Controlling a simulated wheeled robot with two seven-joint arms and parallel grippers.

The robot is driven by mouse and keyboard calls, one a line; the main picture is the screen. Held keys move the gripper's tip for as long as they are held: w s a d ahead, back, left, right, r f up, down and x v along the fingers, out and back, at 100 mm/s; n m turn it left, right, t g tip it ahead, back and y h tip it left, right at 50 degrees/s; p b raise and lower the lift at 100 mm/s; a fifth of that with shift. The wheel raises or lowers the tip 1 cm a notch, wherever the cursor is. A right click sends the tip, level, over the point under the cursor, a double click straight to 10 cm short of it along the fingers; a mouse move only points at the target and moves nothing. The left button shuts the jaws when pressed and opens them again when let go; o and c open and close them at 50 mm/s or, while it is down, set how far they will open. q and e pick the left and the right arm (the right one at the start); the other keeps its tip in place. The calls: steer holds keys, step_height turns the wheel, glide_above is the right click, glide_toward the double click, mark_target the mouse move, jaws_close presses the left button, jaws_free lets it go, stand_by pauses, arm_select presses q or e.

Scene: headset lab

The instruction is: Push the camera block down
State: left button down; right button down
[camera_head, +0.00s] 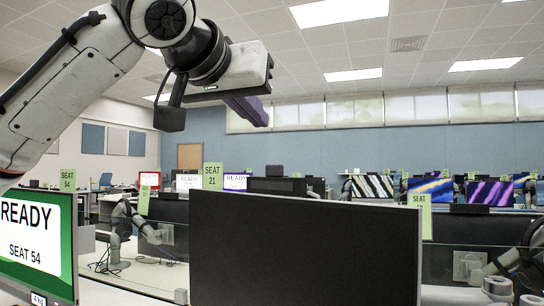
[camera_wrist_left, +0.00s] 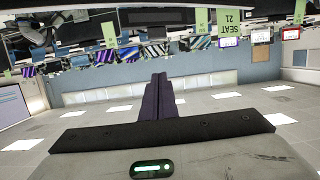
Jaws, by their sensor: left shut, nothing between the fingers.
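My left gripper (camera_head: 250,110) is raised high in the head view, well above the monitors, with its dark purple fingers shut and empty. The fingers also show in the left wrist view (camera_wrist_left: 158,97), closed together, with only the room beyond them. I cannot pick out the camera block for certain. My right gripper is not in view.
A monitor reading SEAT 54 (camera_head: 32,246) stands close at the left. Rows of desks with striped screens (camera_head: 431,191) and green seat signs (camera_head: 213,176) lie beyond. A grey arm (camera_head: 121,236) stands on a desk behind glass. The air around my gripper is clear.

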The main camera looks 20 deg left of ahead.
arm_select(q)
steer(key=w+f, duration=0.1)
steer(key=w, duration=0.1)
steer(key=w+f, duration=0.2)
steer(key=w, duration=0.1)
steer(key=w+f, duration=0.1)
steer(key=w, duration=0.1)
steer(key=shift+w+d+f, duration=0.1)
steer(key=shift+w+f, duration=0.05)
steer(key=shift+f, duration=0.7)
steer(key=shift+f, duration=0.2)
